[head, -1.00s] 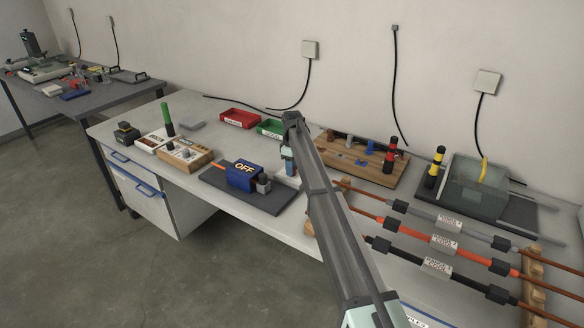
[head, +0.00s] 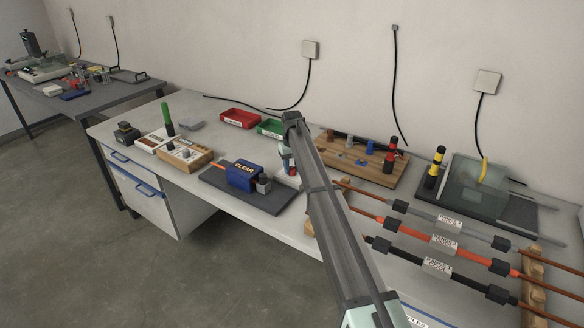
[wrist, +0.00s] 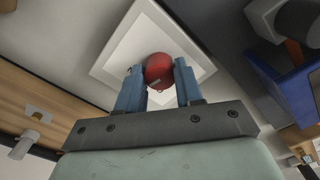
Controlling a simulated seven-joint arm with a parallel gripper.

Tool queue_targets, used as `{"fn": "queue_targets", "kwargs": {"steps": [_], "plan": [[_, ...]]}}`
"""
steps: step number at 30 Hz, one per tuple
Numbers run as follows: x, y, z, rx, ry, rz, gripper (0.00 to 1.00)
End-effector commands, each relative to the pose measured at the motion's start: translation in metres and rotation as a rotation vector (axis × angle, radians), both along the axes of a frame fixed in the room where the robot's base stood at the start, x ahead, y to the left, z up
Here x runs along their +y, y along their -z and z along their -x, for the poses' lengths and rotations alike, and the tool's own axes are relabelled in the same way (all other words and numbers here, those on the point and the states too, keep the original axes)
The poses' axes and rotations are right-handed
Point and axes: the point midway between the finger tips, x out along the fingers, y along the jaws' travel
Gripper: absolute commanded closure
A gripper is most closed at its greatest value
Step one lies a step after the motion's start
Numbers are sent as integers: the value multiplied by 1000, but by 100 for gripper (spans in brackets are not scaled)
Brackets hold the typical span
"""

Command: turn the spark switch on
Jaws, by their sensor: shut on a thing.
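A red rounded knob (wrist: 158,70) sits on a white square base (wrist: 118,52) in the wrist view. I take it to be the spark switch; I can read no label on it. My gripper (wrist: 159,77) has its blue fingers on either side of the knob and is shut on it. In the head view my gripper (head: 287,160) is mostly hidden by my arm, and a bit of the red knob (head: 292,171) shows below it. The blue tester (head: 242,177) stands just left of the knob. Its display reads CLEAR.
The tester stands on a dark mat (head: 225,193). A red tray (head: 240,118) and a green tray (head: 270,127) lie behind. A wooden board (head: 345,158) with posts is to the right. Several cables (head: 440,241) on wooden stands fill the front right.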

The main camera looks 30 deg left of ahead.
Motion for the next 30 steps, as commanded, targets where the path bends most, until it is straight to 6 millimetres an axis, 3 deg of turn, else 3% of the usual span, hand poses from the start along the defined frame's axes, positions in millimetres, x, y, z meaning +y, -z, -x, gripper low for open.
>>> {"fn": "queue_targets", "kwargs": {"steps": [15, 30], "plan": [[0, 0, 0, 0, 352, 0, 95], [0, 0, 0, 0, 427, 0, 95]]}}
